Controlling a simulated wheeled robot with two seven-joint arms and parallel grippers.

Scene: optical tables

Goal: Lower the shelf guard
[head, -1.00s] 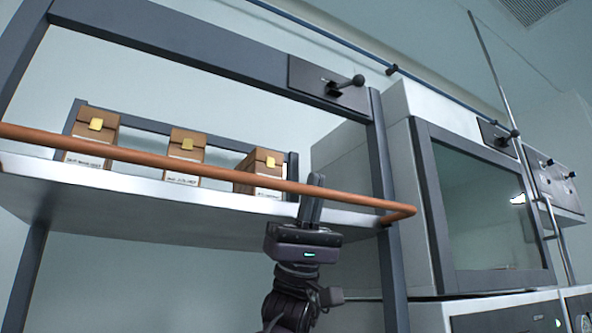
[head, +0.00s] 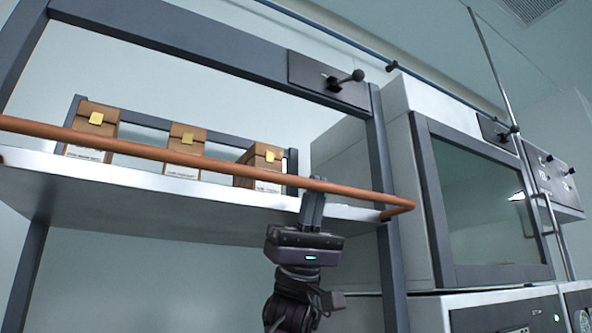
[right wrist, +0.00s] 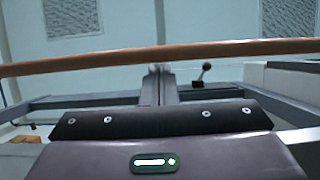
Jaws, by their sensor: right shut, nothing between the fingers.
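The shelf guard is an orange-brown rail (head: 225,165) running across the front of the raised white shelf (head: 130,189), with its right end (head: 405,207) bending back at the post. In the head view it crosses in front of the lower part of the boxes. My right gripper (head: 313,196) is upright, shut and empty, with its fingertips close to the rail near its right part. In the right wrist view the rail (right wrist: 220,50) passes just above the fingertips (right wrist: 157,70); I cannot tell whether they touch. My left gripper is not in view.
Three brown boxes with yellow labels, left (head: 88,125), middle (head: 184,142) and right (head: 258,165), stand on the shelf behind the rail. A dark frame post (head: 383,155) and a glass-fronted cabinet (head: 490,215) stand at the right. A black-knobbed lever (head: 350,77) sits on the upper beam.

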